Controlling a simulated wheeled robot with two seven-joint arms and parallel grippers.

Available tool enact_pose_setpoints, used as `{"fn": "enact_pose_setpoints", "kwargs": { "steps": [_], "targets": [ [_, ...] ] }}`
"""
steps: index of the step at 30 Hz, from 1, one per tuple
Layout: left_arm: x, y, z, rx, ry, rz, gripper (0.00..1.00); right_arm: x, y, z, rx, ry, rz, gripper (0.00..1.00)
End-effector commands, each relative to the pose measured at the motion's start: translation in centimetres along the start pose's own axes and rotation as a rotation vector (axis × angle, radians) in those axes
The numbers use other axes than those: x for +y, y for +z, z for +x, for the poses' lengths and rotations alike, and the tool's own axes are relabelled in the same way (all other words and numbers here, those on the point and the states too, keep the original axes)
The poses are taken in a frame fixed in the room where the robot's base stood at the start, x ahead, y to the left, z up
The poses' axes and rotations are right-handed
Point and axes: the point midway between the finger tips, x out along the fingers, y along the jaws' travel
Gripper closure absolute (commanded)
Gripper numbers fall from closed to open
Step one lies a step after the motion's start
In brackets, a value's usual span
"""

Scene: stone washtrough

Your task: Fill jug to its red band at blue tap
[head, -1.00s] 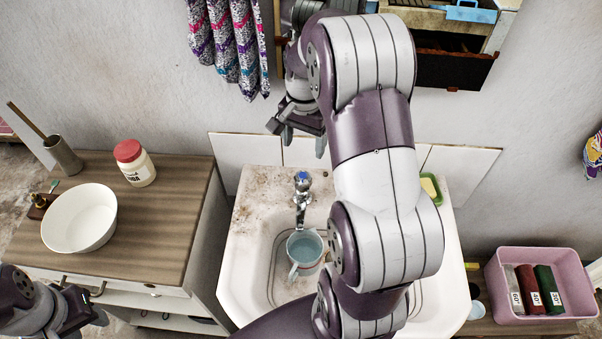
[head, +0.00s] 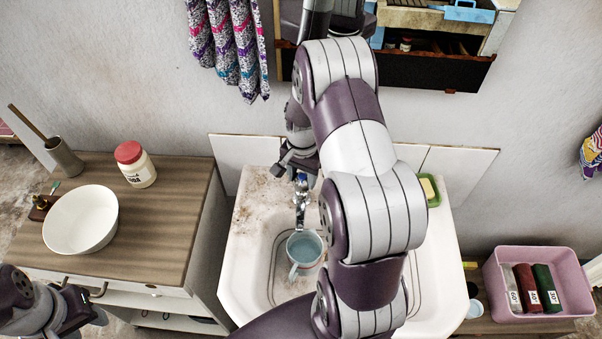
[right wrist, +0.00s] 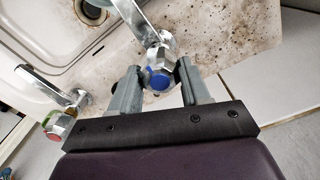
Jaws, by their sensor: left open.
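The jug (head: 305,249) stands in the left part of the sink basin under the blue tap's spout, with bluish water showing inside. I cannot make out its red band. The blue tap (right wrist: 160,73) has a chrome body and a blue cap; in the head view it is partly covered by my right gripper (head: 297,165). In the right wrist view my right gripper (right wrist: 155,88) is open, with one finger on each side of the blue tap's knob; I cannot tell if they touch it. My left gripper (head: 88,308) is open and empty at the lower left, by the wooden cabinet.
A second tap with a red and green cap (right wrist: 57,125) is in the right wrist view. A soap dish (head: 430,190) sits on the stone trough (head: 250,205). A white bowl (head: 80,220) and red-lidded jar (head: 135,165) stand on the cabinet. A pink bin (head: 545,310) is at right.

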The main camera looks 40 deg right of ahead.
Motion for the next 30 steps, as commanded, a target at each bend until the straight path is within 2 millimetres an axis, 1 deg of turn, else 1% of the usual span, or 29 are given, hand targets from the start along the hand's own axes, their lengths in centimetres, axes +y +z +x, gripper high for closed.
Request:
{"fn": "enact_pose_setpoints", "kwargs": {
  "steps": [1, 2, 5, 10, 13, 20, 21, 23, 30],
  "targets": [
    [0.00, 0.00, 0.00, 0.000, 0.000, 0.000, 0.57, -0.03, -0.01, -0.02, 0.000, -0.001, 0.000, 0.80],
    [0.00, 0.00, 0.00, 0.000, 0.000, 0.000, 0.57, -0.03, -0.01, -0.02, 0.001, -0.001, 0.000, 0.84],
    [0.00, -0.01, -0.09, 0.000, 0.000, 0.000, 0.57, -0.04, -0.01, -0.08, 0.001, -0.001, -0.010, 0.84],
    [0.00, -0.11, -0.90, 0.000, 0.000, 0.000, 0.57, -0.09, -0.07, -0.28, 0.001, -0.001, -0.197, 0.84],
    [0.00, -0.12, -0.98, 0.000, 0.000, 0.000, 0.57, -0.11, -0.09, -0.18, 0.002, -0.002, -0.267, 0.84],
    [0.00, -0.11, -0.90, 0.000, 0.000, 0.000, 0.57, -0.14, -0.13, -0.12, 0.004, -0.003, -0.275, 0.84],
    [0.00, -0.11, -0.90, 0.000, 0.000, 0.000, 0.57, -0.14, -0.13, -0.13, 0.004, -0.003, -0.274, 0.47],
    [0.00, -0.11, -0.90, 0.000, 0.000, 0.000, 0.57, -0.13, -0.12, -0.12, 0.004, -0.002, -0.274, 0.28],
    [0.00, -0.11, -0.89, 0.000, 0.000, 0.000, 0.57, -0.08, -0.07, -0.07, 0.002, -0.001, -0.273, 0.28]
  ]
}}
